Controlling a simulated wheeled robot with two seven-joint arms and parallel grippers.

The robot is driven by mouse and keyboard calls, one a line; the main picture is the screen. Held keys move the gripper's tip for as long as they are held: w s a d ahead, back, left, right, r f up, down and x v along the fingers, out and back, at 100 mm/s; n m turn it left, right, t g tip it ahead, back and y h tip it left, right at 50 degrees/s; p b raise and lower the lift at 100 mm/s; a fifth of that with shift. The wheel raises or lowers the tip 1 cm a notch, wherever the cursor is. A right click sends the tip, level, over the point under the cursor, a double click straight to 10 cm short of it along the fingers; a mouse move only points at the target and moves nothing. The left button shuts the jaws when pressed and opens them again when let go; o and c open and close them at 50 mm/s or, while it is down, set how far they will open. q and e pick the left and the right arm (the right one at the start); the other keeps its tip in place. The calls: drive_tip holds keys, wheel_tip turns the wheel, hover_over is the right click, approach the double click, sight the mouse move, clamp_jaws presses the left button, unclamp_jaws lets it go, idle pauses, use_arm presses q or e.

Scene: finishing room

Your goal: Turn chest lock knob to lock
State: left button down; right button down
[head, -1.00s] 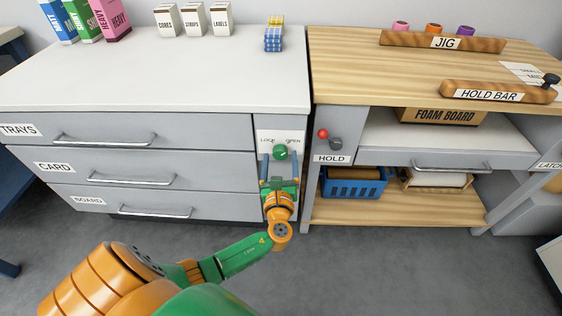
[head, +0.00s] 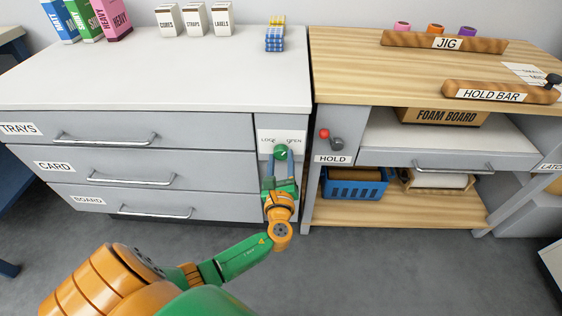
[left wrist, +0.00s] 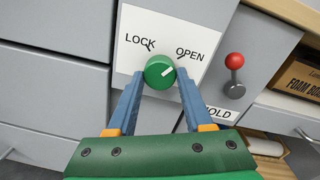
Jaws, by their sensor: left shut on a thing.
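The green round lock knob (head: 281,152) is on the narrow front panel at the right end of the grey chest (head: 130,135). In the left wrist view the knob (left wrist: 160,72) sits below a white plate (left wrist: 172,45) marked LOCK at left and OPEN at right. Its white pointer line is turned up and right, toward the OPEN mark. My left gripper (head: 280,158) is shut on the knob; in the left wrist view its blue fingers (left wrist: 160,80) lie on either side of it. My right gripper is not in view.
A bench (head: 340,90) stands right of the chest, with a red-knobbed HOLD lever (head: 330,138) close to the lock panel. Drawer handles (head: 104,139) stick out from the chest front at left. The floor in front is clear.

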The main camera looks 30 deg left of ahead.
use_arm(q)
drive_tip(key=shift+f+n+b, duration=0.1)
drive_tip(key=shift+n+b, duration=0.2)
drive_tip(key=shift+n, duration=0.6)
drive_tip(key=n+b, duration=0.1)
drive_tip(key=n, duration=0.1)
drive_tip(key=shift+n, duration=0.4)
drive_tip(key=n+b, duration=0.1)
drive_tip(key=n, duration=0.1)
drive_tip(key=shift+n, duration=0.3)
drive_tip(key=n+b, duration=0.1)
drive_tip(key=n, duration=0.1)
drive_tip(key=shift+n, duration=0.3)
drive_tip(key=n+b, duration=0.1)
drive_tip(key=n, duration=0.1)
drive_tip(key=shift+n, duration=0.3)
drive_tip(key=shift+n+b, duration=0.75)
drive_tip(key=shift+n, duration=0.55)
drive_tip(key=shift+n+h, duration=0.3)
drive_tip(key=shift+h, duration=0.1)
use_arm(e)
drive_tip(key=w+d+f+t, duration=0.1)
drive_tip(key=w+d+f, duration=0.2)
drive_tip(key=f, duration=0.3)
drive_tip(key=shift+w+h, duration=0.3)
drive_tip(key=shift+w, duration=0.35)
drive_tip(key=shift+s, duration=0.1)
